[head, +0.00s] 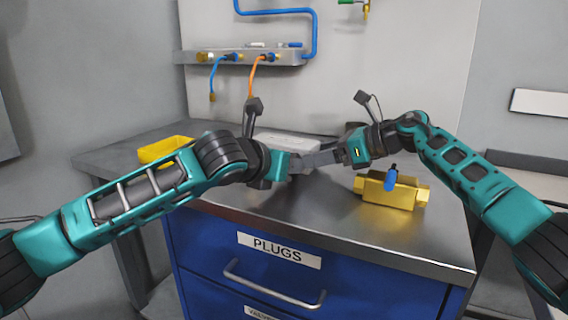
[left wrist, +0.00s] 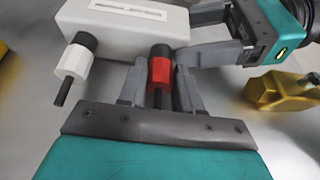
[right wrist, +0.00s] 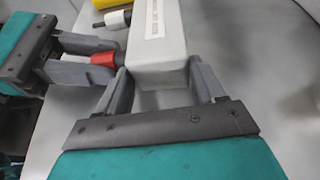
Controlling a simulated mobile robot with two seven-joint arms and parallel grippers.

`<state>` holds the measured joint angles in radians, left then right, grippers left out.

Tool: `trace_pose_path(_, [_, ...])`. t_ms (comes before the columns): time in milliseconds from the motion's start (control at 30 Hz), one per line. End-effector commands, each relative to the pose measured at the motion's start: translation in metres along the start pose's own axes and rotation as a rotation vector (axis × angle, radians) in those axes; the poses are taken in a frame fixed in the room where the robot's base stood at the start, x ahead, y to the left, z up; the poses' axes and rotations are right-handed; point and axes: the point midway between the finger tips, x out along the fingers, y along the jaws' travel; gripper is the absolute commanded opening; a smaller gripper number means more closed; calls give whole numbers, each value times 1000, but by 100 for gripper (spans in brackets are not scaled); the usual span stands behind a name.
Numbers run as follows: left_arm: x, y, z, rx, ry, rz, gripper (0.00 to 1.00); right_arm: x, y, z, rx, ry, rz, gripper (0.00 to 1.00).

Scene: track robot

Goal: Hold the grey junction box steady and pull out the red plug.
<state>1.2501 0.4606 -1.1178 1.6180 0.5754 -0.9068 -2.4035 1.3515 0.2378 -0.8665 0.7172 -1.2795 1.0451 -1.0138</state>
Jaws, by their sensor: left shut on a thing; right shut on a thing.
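The grey junction box (head: 288,143) lies on the bench, partly hidden by my arms in the head view. It shows clearly in the right wrist view (right wrist: 158,45). My right gripper (right wrist: 158,72) is shut around the end of the box, one finger on each side. The red plug (left wrist: 160,72) sits at a black collar on the side of the box, near that end. My left gripper (left wrist: 160,80) is shut on the red plug, with a finger on either side. The plug's black tail shows between the fingers. I see no clear gap between collar and box.
A white plug (left wrist: 73,62) sits on the same side of the box. A brass block with a blue handle (head: 392,188) stands at the bench's front right. A yellow tray (head: 166,149) is at the left. A rail (head: 245,57) with hoses hangs behind.

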Motion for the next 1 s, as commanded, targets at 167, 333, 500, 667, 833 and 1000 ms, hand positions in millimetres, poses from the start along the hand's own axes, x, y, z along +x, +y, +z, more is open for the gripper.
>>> trace_pose_path(167, [0, 1, 0, 0, 0, 2, 3, -1, 0, 2, -1, -3, 0, 32])
trace_pose_path(333, [-1, 1, 0, 0, 0, 3, 3, -1, 0, 2, -1, -3, -1, 32])
trace_pose_path(500, [-3, 2, -1, 1, 0, 3, 3, -1, -1, 1, 0, -3, -2, 32])
trace_pose_path(667, [-5, 2, -2, 0, 0, 4, 3, -2, -2, 1, 0, -3, -5, 32])
trace_pose_path(833, [-7, 2, -3, 0, 0, 4, 3, -1, -1, 1, 0, -2, -3, 32])
trace_pose_path(1000, [-13, 2, -5, 0, -1, 4, 3, -1, -1, 1, -1, -2, -2, 32])
